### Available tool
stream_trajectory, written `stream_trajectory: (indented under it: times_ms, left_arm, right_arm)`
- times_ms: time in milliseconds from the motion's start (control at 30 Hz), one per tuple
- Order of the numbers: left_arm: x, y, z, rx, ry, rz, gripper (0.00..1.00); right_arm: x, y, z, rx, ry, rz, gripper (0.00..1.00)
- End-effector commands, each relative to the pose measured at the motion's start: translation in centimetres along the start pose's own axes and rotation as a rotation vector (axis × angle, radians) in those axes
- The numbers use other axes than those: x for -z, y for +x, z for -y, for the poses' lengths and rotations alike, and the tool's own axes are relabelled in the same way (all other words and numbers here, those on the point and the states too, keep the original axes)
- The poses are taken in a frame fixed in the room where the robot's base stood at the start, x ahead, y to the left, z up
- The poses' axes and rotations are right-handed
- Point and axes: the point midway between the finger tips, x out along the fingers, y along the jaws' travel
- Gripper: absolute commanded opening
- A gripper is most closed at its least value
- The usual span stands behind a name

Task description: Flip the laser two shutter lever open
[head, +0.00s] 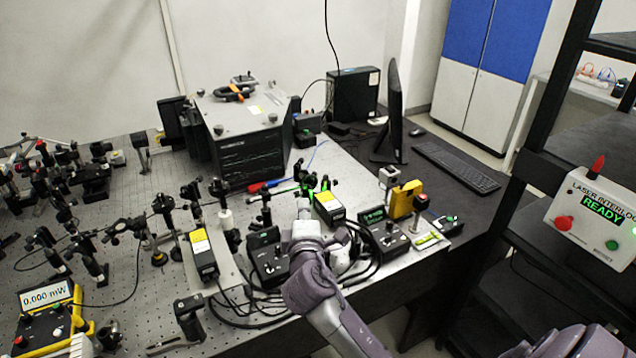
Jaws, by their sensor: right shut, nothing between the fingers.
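Two box-shaped laser heads with yellow labels stand on the bench, one at the left (203,254) and one at the right (329,208). I cannot read which is laser two. No shutter lever can be made out clearly; the area just beside the right laser head is partly hidden by my arm. My right gripper (303,208) reaches in from the lower right, beside the left side of the right laser head. It is shut and empty; whether it touches anything cannot be told. My left gripper is not in view.
Black control boxes (268,264) and (386,240) with cables stand near the front edge. Optics on posts crowd the left of the perforated table (130,290). Bright green shows on mounts (308,183) behind my gripper. An interlock box (597,215) reading READY is at right.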

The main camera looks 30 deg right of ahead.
Motion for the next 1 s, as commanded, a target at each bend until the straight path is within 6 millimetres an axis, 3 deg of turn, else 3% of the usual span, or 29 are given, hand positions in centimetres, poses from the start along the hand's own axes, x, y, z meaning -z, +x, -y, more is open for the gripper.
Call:
stream_trajectory:
  times_ms: [433, 700, 1000]
  left_arm:
    - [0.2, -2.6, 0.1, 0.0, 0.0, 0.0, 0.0]
    - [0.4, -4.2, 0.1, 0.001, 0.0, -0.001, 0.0]
    - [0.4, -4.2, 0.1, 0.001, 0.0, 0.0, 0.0]
  right_arm:
    - [-0.1, 9.1, -0.3, 0.0, 0.0, 0.003, 0.0]
    - [-3.5, 9.6, -0.2, 0.001, 0.0, 0.002, 0.0]
    - [-4.0, 9.7, 0.0, 0.001, 0.002, 0.001, 0.0]
